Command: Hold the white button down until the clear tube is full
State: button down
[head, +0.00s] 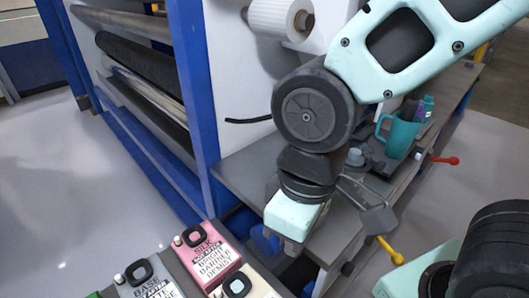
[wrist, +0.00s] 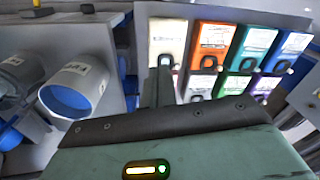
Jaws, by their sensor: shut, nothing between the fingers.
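My gripper (head: 284,236) hangs over the dark ledge in the head view, above and right of the labelled boxes. In the wrist view its narrow dark fingers (wrist: 158,86) are together with nothing between them. They overlap the lower left of a cream box (wrist: 168,40) in the picture; contact cannot be told. In the head view small white buttons show beside the black square loops: one on the pink box (head: 178,240) and one on the grey box (head: 118,279). I cannot tell which button the task means. I cannot make out a clear tube in either view.
Orange (wrist: 213,42), teal (wrist: 254,45) and blue (wrist: 288,48) boxes stand beside the cream one. A teal mug (head: 397,136) stands on the ledge, near red (head: 452,160) and yellow (head: 388,247) levers. Open floor lies left.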

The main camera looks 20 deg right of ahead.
jog(key=shift+w+a, duration=0.15)
jog(key=shift+a, duration=0.2)
jog(key=w+d+r+m+t+y+p, duration=0.1)
jog(key=w+d+m+t+p, duration=0.1)
jog(key=w+m+p, duration=0.55)
jog(key=w+d+r+m+t+y+p, duration=0.1)
jog(key=w+d+m+t+p, duration=0.3)
jog(key=w+m, duration=0.65)
jog(key=w+d+f+m+t+h+p, duration=0.1)
jog(key=w+d+m+t+h+p, duration=0.1)
jog(key=w+d+m+p, duration=0.9)
jog(key=d+m+t, duration=0.1)
jog(key=d+m, duration=0.2)
jog(key=m, duration=0.1)
jog(key=shift+w+d+f+m, duration=0.2)
jog(key=shift+d+m, duration=0.1)
jog(key=shift+m, duration=0.1)
